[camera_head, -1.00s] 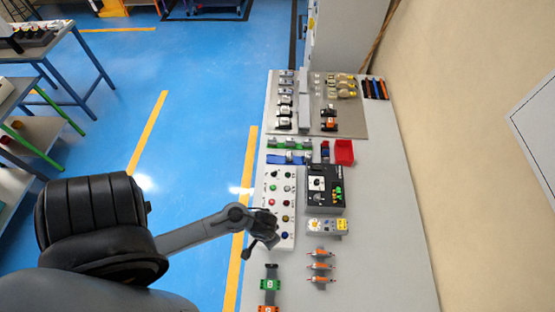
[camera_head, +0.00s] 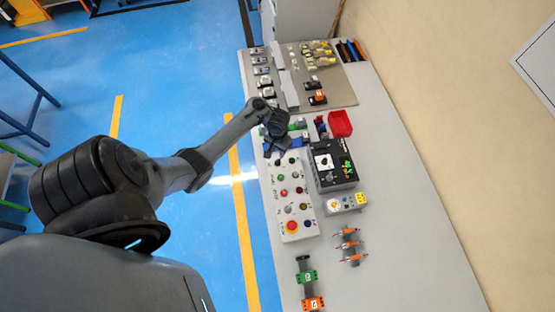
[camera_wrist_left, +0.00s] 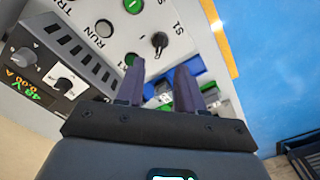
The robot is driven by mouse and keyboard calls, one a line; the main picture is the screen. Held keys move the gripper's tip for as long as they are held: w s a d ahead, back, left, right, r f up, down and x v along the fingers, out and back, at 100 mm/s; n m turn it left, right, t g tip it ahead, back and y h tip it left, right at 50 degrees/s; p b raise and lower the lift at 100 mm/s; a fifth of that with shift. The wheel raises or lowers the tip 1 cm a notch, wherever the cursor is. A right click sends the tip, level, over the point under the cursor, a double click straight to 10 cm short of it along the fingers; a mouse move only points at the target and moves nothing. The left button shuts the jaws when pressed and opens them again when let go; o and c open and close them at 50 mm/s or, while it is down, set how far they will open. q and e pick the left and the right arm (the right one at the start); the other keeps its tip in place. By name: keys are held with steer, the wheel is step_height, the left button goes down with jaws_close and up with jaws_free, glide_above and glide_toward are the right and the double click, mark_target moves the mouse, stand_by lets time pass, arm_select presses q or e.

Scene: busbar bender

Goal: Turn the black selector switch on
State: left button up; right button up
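The black selector switch (camera_wrist_left: 159,41) sits on a light control panel beside the label S1, and shows in the left wrist view just ahead of my fingertips. In the head view the control panel (camera_head: 274,192) lies on the table, and I cannot clearly make out the switch there. My left gripper (camera_head: 277,143) hovers around the panel's far end. In the left wrist view its two dark fingers (camera_wrist_left: 158,76) are apart with nothing between them, and the switch is beyond them, not touched. My right gripper is not in view.
A black device with dials (camera_head: 335,172) stands right of the panel. A red bin (camera_head: 340,123) and blue and green parts (camera_wrist_left: 186,92) lie near my gripper. A red-yellow button (camera_head: 291,227) is at the panel's near end. The table's right side is clear (camera_head: 405,200).

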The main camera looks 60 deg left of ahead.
mark_target(278, 161)
arm_select(q)
step_height(278, 161, down, 8)
steer(key=b, duration=0.3)
steer(key=shift+f, duration=0.2)
steer(key=shift+c, duration=0.4)
jaws_close()
